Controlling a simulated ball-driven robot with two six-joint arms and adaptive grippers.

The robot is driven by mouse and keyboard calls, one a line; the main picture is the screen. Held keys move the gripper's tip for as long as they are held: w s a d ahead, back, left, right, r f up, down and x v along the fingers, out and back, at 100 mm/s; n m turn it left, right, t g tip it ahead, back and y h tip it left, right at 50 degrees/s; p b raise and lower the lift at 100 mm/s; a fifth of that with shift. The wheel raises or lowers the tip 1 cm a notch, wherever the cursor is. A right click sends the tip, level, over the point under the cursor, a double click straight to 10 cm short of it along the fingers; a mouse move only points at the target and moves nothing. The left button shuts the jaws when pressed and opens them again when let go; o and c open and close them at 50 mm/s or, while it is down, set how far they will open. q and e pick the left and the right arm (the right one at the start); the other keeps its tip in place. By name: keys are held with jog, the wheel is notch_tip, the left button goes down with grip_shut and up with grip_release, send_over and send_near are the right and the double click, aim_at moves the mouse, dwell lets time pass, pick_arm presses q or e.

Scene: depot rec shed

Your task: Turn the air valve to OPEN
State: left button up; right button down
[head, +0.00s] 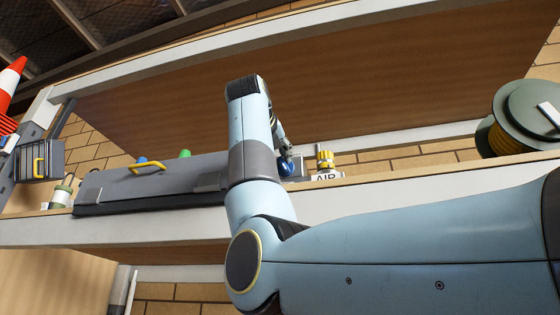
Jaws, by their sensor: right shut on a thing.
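The air valve stands on the shelf right of my wrist. Its white label (326,177) reads AIR, and a yellow ribbed fitting (325,159) stands just behind the label. A round blue knob (287,168) shows left of the label, next to a grey block. My right gripper (286,153) reaches down to the blue knob and is shut on it; my forearm and wrist hide most of the fingers. I cannot read any OPEN mark or tell the valve's position. My left gripper is not in view.
A long grey case (140,180) with a yellow handle lies left of my wrist. A green hose reel (513,122) stands at the far right. A small grey box (40,160) and an orange cone (10,80) are at the left.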

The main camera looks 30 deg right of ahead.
jog(key=shift+w+a+f+n+p, duration=0.15)
jog(key=shift+f+n+p, duration=0.3)
jog(key=shift+n, duration=1.65)
jog(key=shift+w+a+f+n+p, duration=0.15)
jog(key=shift+n+p, duration=0.55)
jog(key=shift+n, duration=1.4)
jog(key=shift+w+a+f+n+p, duration=0.2)
jog(key=shift+n+p, duration=0.35)
jog(key=shift+n, duration=1.55)
jog(key=shift+d+f, duration=0.1)
jog(key=shift+d, duration=0.05)
jog(key=c, duration=1.3)
grip_release()
jog(key=v, duration=0.7)
jog(key=shift+s+a, duration=0.15)
jog(key=shift+a, duration=0.1)
